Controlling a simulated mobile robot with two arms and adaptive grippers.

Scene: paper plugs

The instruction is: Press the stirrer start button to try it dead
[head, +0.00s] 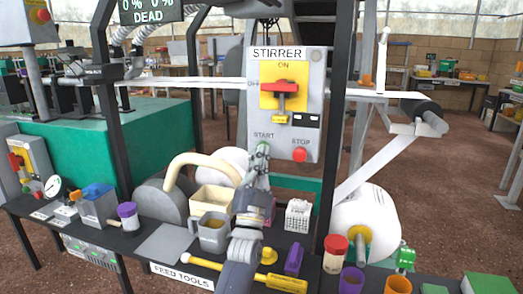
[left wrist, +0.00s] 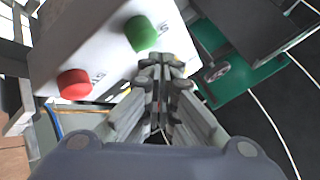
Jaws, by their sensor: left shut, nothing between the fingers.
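The grey STIRRER panel (head: 312,88) stands upright at the centre of the head view. It carries a red switch handle (head: 280,86) on a yellow plate and a red stop button (head: 299,155) at lower right. The green start button (left wrist: 141,33) shows in the left wrist view, with the red stop button (left wrist: 74,83) to its left. My left gripper (head: 261,160) is shut and empty, its tips at the START label. In the wrist view its fingertips (left wrist: 161,63) sit just below the green button; I cannot tell if they touch. My right gripper is not in view.
A hanging display (head: 151,17) reads DEAD. A yellow padlock-like piece (head: 279,118) hangs under the switch handle. Dark frame posts (head: 337,130) stand on both sides of the panel.

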